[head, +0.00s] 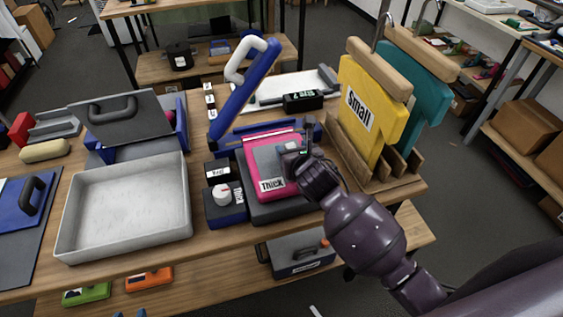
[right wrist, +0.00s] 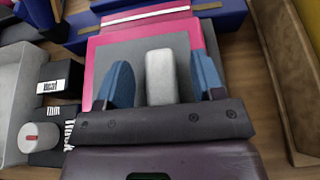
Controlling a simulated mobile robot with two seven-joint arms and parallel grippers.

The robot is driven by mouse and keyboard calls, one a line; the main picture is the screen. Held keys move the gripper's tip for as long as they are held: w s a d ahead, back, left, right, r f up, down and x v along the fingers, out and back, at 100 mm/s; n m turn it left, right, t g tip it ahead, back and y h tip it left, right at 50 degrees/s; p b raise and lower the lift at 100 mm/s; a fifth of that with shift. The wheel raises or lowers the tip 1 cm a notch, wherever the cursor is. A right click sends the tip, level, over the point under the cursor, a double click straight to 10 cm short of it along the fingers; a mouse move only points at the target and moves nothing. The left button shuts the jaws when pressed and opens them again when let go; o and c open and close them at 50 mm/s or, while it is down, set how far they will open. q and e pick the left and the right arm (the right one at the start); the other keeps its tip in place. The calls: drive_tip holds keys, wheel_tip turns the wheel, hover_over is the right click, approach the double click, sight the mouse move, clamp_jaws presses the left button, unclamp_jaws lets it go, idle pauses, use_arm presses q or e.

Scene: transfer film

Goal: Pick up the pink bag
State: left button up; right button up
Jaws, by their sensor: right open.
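The pink bag (head: 259,185) lies on a dark press-like base on the table, with a grey panel on top and a label reading "THICK". In the right wrist view, the pink bag (right wrist: 96,62) shows as a pink border around the grey panel. A pale grey block (right wrist: 160,78) stands up from that panel. My right gripper (head: 291,152) is over the panel, open, with its blue fingers on either side of the block. I cannot tell whether the fingers touch it. My left gripper is not in view.
A white tray (head: 120,215) stands to the left. A black box with a red-marked white knob (head: 222,194) sits close left of the bag. A blue lever with a white handle (head: 243,90) rises behind. Yellow (head: 373,100) and teal (head: 425,85) shirt-shaped boards stand upright at right.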

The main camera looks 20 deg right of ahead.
drive_tip(key=shift+w+f, duration=0.15)
drive_tip(key=shift+w, duration=0.3)
drive_tip(key=c, duration=1.1)
